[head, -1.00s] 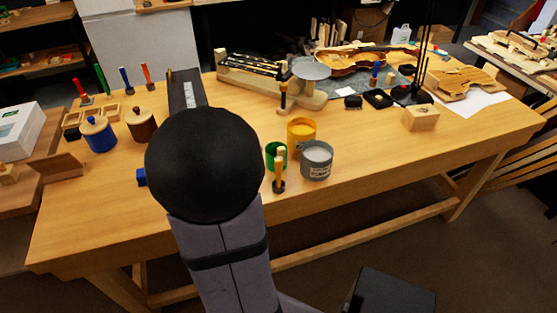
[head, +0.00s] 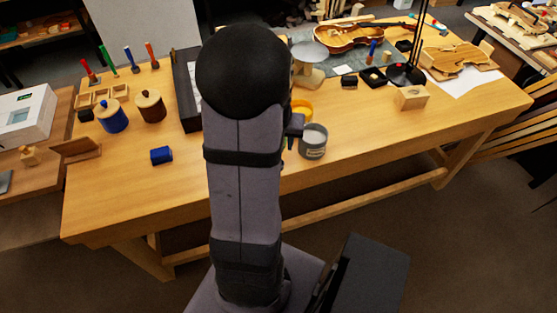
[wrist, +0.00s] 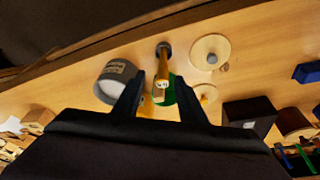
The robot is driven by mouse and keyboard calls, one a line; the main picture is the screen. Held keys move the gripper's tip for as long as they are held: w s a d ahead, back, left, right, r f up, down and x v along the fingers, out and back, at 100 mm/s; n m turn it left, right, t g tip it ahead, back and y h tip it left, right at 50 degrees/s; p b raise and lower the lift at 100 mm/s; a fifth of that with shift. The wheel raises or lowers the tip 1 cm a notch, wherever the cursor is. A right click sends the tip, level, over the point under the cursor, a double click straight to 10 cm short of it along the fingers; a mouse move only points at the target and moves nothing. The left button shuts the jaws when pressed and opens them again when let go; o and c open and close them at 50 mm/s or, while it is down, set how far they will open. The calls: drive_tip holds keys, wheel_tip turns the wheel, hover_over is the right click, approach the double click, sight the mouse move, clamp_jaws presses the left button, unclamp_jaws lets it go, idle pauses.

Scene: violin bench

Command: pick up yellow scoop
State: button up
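My gripper (wrist: 157,82) is open, with one dark finger on each side of the handle's picture. I cannot tell whether the handle is within the fingers' reach or still below them. No contact shows. In the head view, my arm hides the scoop and most of the gripper.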

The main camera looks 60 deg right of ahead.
drive_tip(key=shift+x, duration=0.95)
drive_tip(key=shift+a+f, duration=0.1)
drive_tip(key=shift+f, duration=0.05)
drive_tip(key=shift+w+f+p, duration=0.1)
drive_tip(key=shift+f+p, duration=0.4)
drive_tip(key=shift+f, duration=0.15)
drive_tip(key=shift+p+x, duration=0.35)
drive_tip(key=shift+x, duration=1.55)
drive_tip(key=shift+a, duration=0.15)
clamp_jaws()
